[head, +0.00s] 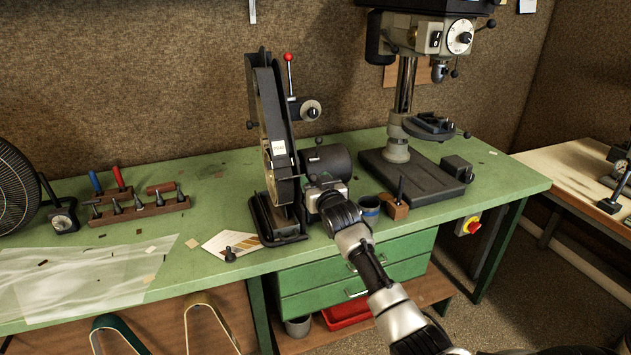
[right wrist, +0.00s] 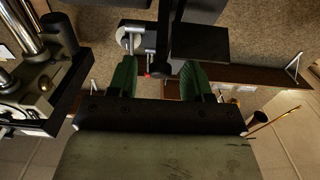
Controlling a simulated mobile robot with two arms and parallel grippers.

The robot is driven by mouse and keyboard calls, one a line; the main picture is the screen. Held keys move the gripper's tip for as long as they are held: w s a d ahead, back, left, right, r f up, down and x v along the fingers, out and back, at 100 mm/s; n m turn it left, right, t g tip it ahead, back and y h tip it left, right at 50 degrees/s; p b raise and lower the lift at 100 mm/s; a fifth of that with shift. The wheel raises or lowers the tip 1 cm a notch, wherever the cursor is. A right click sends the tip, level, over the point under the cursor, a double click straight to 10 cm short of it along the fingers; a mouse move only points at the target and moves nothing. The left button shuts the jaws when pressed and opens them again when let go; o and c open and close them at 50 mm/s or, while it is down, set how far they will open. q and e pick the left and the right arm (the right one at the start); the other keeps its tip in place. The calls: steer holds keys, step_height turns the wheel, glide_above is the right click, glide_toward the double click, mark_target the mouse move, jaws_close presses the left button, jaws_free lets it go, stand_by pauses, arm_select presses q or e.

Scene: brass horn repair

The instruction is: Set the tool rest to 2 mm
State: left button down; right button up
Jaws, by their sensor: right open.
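The belt grinder (head: 276,150) stands on the green bench, with an upright belt, a red-ball lever (head: 288,57) and a round dial knob (head: 311,109). My right arm reaches in from the lower right, and my right gripper (head: 322,190) is close beside the grinder's lower right side, in front of its dark motor (head: 328,160). In the right wrist view, its two green fingers (right wrist: 158,80) are apart with nothing clearly held between them. Dark machine parts, a flat dark plate (right wrist: 202,42) and a small red piece lie beyond them. I cannot tell for sure which part is the tool rest. My left gripper is out of view.
A drill press (head: 402,120) stands right of the grinder. A wooden tool rack (head: 140,210), a fan and a plastic sheet (head: 85,275) are at left. Drawers hang below the bench.

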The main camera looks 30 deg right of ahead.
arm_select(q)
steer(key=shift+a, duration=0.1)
arm_select(e)
steer(key=shift+c, duration=0.3)
jaws_close()
steer(key=shift+w+d+f+b, duration=0.1)
steer(key=shift+w+f+b, duration=0.45)
steer(key=shift+b, duration=0.15)
steer(key=shift+w, duration=0.35)
steer(key=shift+d, duration=0.1)
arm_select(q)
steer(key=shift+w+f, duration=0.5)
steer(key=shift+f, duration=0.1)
arm_select(e)
steer(key=shift+o, duration=0.3)
jaws_free()
steer(key=shift+w+f, duration=0.1)
steer(key=shift+w, duration=0.05)
